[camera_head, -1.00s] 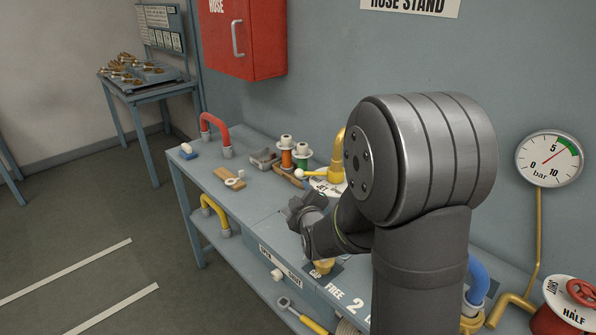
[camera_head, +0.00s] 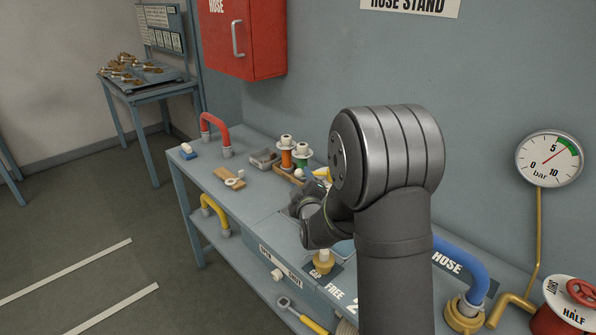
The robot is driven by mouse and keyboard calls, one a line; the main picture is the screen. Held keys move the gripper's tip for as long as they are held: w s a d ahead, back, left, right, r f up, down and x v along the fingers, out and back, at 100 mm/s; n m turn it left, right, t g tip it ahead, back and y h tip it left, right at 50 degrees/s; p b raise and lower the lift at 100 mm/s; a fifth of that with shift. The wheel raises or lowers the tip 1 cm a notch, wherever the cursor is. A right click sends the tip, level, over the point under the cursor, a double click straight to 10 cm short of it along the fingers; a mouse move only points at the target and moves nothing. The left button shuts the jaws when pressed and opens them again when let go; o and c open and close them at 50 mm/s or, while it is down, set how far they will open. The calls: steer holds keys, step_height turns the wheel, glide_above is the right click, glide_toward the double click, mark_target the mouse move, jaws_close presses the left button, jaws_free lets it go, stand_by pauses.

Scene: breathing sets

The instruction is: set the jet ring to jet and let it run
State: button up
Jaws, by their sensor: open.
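The jet ring cannot be made out; my arm covers most of the place where a white plate marked JET showed a second ago. A white ball (camera_head: 299,173) and a bit of yellow metal (camera_head: 320,172) show just behind my gripper, on the bench's back half. My gripper (camera_head: 303,193) hangs over the middle of the bench, jaws open, close in front of the yellow part. Whether it touches anything there is hidden. A red valve wheel (camera_head: 582,292) stands at lower right on a dial with SHUT and HALF marks.
A brass cap piece (camera_head: 324,263) stands on the bench's front edge below my gripper. A blue hose loop (camera_head: 468,264) rises at right. The bench's left end holds small items.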

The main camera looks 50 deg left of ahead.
mark_target(299, 175)
steer(key=shift+x, duration=3.2)
jaws_close()
